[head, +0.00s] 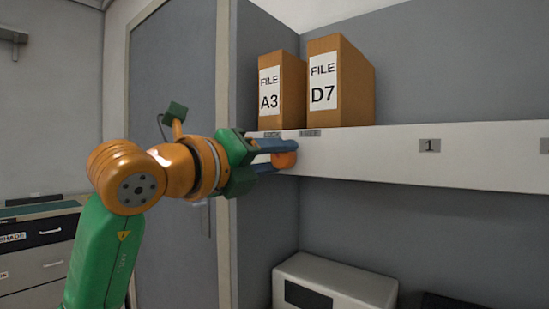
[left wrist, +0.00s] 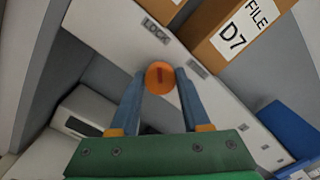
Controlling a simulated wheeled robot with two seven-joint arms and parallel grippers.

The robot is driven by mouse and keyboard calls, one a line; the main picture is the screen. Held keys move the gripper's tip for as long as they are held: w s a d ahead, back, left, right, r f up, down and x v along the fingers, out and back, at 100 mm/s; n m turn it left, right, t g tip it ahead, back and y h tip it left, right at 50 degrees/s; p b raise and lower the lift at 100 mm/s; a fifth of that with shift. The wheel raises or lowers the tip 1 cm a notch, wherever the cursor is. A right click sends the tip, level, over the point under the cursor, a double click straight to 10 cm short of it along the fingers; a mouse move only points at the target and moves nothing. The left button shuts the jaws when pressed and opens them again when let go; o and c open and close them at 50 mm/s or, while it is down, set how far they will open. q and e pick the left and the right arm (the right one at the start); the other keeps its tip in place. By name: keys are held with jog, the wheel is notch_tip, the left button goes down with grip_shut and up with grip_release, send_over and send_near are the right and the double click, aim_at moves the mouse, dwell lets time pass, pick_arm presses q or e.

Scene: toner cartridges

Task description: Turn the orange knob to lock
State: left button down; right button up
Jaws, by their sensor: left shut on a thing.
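The orange knob (head: 285,160) sits on the front edge of the white shelf, below two small grey labels. It also shows in the left wrist view (left wrist: 160,77), with a dark mark on its face that runs nearly upright in that picture. One label (left wrist: 155,31) reads LOCK; the other label (left wrist: 197,68) is too blurred to read surely. My left gripper (head: 284,156) is shut on the knob, with one blue finger on each side of it. My right gripper is in neither view.
The white shelf (head: 390,160) carries two brown file boxes, A3 (head: 282,85) and D7 (head: 340,85), just above the knob. A grey side wall stands close to the left. A white machine (head: 335,285) is below; the shelf to the right is clear.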

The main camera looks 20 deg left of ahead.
pick_arm(q)
jog(key=shift+r, duration=0.15)
jog(key=c, duration=0.7)
grip_release()
jog(key=o, duration=0.3)
jog(key=shift+o, duration=0.2)
jog(key=shift+w, duration=0.15)
jog(key=shift+s+f, duration=0.2)
jog(key=shift+s, duration=0.1)
jog(key=b+v, duration=0.2)
jog(key=v, duration=0.4)
jog(key=shift+s+b, duration=0.25)
jog(key=shift+b, duration=0.05)
